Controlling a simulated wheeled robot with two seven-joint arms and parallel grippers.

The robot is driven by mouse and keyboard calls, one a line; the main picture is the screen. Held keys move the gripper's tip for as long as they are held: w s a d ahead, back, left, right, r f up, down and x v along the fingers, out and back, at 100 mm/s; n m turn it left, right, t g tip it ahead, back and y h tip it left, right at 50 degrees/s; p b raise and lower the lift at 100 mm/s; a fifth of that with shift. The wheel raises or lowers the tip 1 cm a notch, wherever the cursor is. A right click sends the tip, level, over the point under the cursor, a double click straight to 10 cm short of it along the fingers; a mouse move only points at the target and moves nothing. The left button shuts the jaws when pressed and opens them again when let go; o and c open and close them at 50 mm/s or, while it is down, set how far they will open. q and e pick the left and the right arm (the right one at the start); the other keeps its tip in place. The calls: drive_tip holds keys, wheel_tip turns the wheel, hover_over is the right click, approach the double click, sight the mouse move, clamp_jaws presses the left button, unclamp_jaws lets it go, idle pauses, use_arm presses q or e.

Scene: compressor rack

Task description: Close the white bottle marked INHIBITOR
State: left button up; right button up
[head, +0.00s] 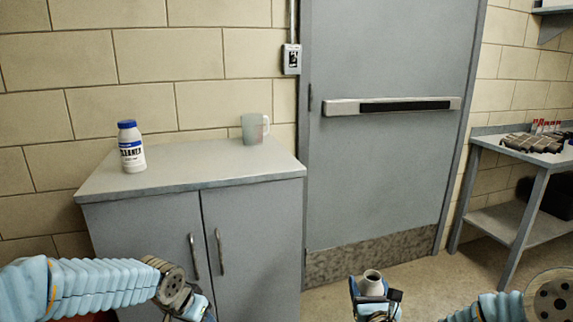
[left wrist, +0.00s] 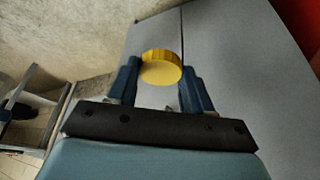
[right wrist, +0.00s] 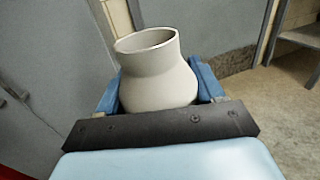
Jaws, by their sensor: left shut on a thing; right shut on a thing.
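A white bottle (right wrist: 155,80) with an open, uncapped mouth is held between the fingers of my right gripper (right wrist: 158,88). It also shows in the head view (head: 372,284), low in front of the door. No label shows on the sides in view. My left gripper (left wrist: 160,80) is shut on a yellow cap (left wrist: 161,67), seen between its two blue fingers. In the head view my left arm comes in low at the left, and its fingers and the cap are out of sight. The cap and the bottle are apart.
A grey cabinet (head: 195,167) carries a white bottle with a blue cap marked CLEANER (head: 131,147) and a translucent mug (head: 255,128). A grey door (head: 380,180) stands behind. A bench (head: 520,150) with dark items is at right. Open floor lies before the door.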

idle(0.3)
drive_tip(key=s+a+f+n+g+y, duration=0.2)
drive_tip(key=s+a+f+n+y, duration=0.2)
drive_tip(key=a+f, duration=0.3)
drive_tip(key=s+a+f+n+g+y, duration=0.2)
drive_tip(key=s+a+f+n+y, duration=0.2)
drive_tip(key=a+f+y, duration=0.3)
drive_tip(key=shift+a+f+y, duration=0.2)
drive_tip(key=shift+a+y, duration=0.1)
drive_tip(key=shift+a, duration=0.6)
use_arm(q)
drive_tip(key=shift+d, duration=0.1)
use_arm(e)
drive_tip(key=shift+s, duration=0.1)
use_arm(q)
drive_tip(key=d+r+m+g+h, duration=0.1)
drive_tip(key=d+m+g, duration=0.2)
drive_tip(key=d+m, duration=0.6)
drive_tip(key=s+d+r+m+g+h, duration=0.1)
drive_tip(key=d+m+g, duration=0.2)
drive_tip(key=d+m, duration=0.6)
drive_tip(key=d, duration=0.7)
drive_tip(key=shift+m+h, duration=0.4)
drive_tip(key=shift+s, duration=0.1)
drive_tip(key=shift+f, duration=1.95)
